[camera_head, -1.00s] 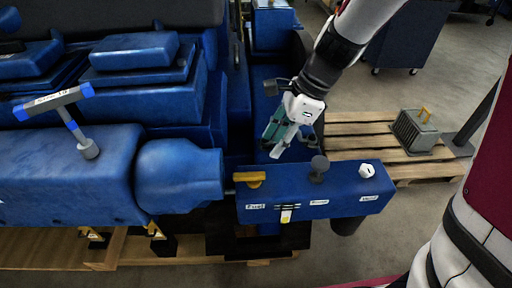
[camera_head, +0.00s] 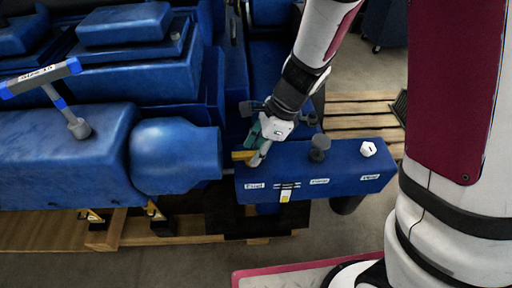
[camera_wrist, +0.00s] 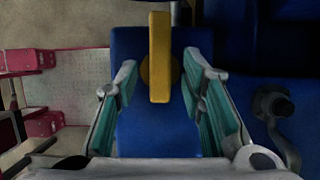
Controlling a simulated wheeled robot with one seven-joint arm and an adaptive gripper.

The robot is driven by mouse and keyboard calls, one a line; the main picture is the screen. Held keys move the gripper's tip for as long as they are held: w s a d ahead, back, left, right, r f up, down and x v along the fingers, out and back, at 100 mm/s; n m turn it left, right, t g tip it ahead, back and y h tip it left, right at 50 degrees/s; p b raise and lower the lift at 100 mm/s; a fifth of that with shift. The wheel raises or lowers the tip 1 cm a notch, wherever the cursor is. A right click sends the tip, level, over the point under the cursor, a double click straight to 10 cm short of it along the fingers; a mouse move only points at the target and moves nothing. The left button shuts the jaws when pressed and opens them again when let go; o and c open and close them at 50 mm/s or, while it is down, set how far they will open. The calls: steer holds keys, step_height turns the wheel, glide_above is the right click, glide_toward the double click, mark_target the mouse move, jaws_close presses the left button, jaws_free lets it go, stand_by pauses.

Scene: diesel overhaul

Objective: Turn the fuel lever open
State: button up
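The yellow fuel lever (camera_head: 243,155) lies level on top of the blue control box (camera_head: 330,182), at its left end above the label "Fuel". In the wrist view the lever (camera_wrist: 160,60) points straight along the picture, between my two fingers and apart from both. My gripper (camera_head: 257,156) is over the left end of the box, just right of the lever in the head view. Its fingers (camera_wrist: 160,95) are open, with room on either side of the lever. In the head view my gripper covers part of the lever's right end.
A T-handle tool (camera_head: 62,92) stands on the blue engine (camera_head: 60,150) at left.

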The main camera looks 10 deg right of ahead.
jaws_close()
steer(key=shift+n, duration=0.3)
steer(key=n+g, duration=0.1)
steer(key=n, duration=0.2)
steer(key=shift+w+n+g, duration=0.1)
steer(key=shift+n+g, duration=0.3)
steer(key=n, duration=0.2)
steer(key=n+g+h, duration=0.1)
steer(key=n, duration=0.1)
steer(key=shift+w+a+f+n+g, duration=0.1)
steer(key=shift+w+n+g, duration=0.05)
steer(key=shift+n+g, duration=0.15)
steer(key=n+h, duration=0.1)
steer(key=n, duration=0.1)
steer(key=n+g+b, duration=0.1)
steer(key=n, duration=0.1)
steer(key=shift+w+a+h, duration=0.1)
steer(key=shift+a+h, duration=0.05)
steer(key=shift+h, duration=0.25)
steer(key=shift+a+n+h, duration=0.1)
steer(key=shift+n+h, duration=0.7)
steer(key=shift+n, duration=1.7)
jaws_free()
